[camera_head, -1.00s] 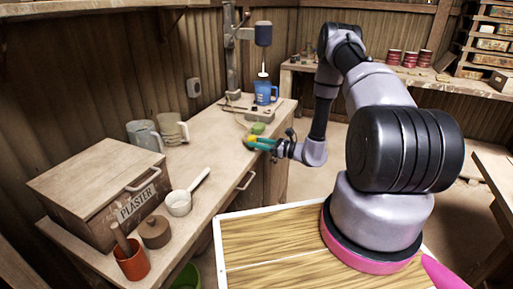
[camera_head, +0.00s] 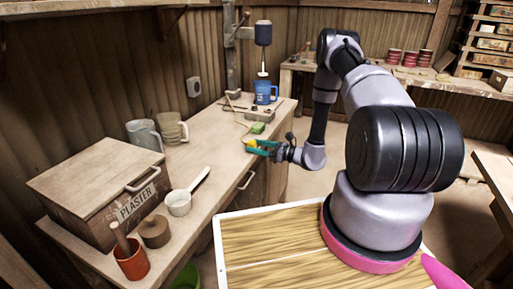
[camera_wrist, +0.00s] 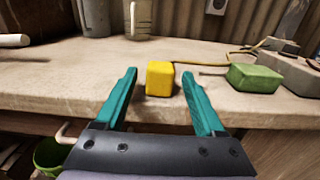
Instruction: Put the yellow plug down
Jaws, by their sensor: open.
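The yellow plug (camera_wrist: 159,79) is a small block standing on the worktop near its front edge in the wrist view. It also shows in the head view (camera_head: 250,144), partly hidden by my gripper. My gripper (camera_wrist: 157,80) is open, with one teal finger on each side of the plug and a visible gap on both sides. In the head view my gripper (camera_head: 259,147) reaches in over the front edge of the worktop (camera_head: 215,140).
A green block (camera_wrist: 253,78) lies to the right of the plug. A thin cord runs behind it toward the press (camera_head: 262,35). A white ladle (camera_head: 180,203), a plaster box (camera_head: 95,180) and two jugs stand to the left.

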